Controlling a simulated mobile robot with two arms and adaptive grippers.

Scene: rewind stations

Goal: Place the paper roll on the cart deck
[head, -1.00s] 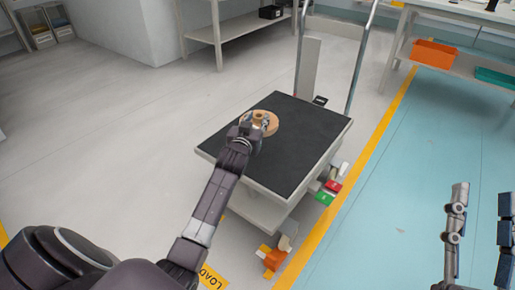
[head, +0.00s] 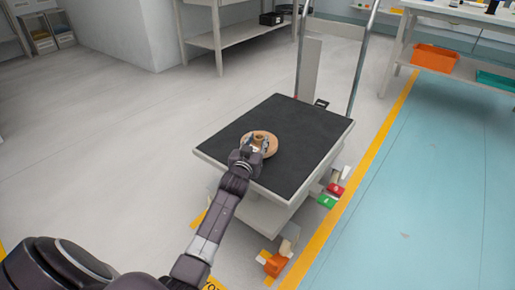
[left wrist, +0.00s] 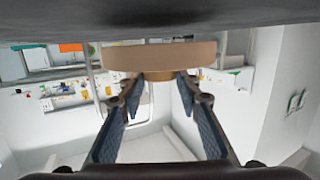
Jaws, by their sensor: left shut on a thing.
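The tan paper roll (head: 265,137) is a flat disc with a raised core, over the dark top of the cart deck (head: 300,130), left of its middle. My left gripper (head: 258,146) is shut on the roll's core. In the left wrist view the roll (left wrist: 160,56) shows between the fingertips (left wrist: 158,78), with the dark deck close against its far side. I cannot tell whether the roll touches the deck. My right gripper is not in view.
The cart has an upright metal handle (head: 362,62) at its far end. Small boxes, including a green one (head: 326,201), show low beside the cart. A shelf with an orange bin (head: 434,58) stands at the back right. The deck's right part is bare.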

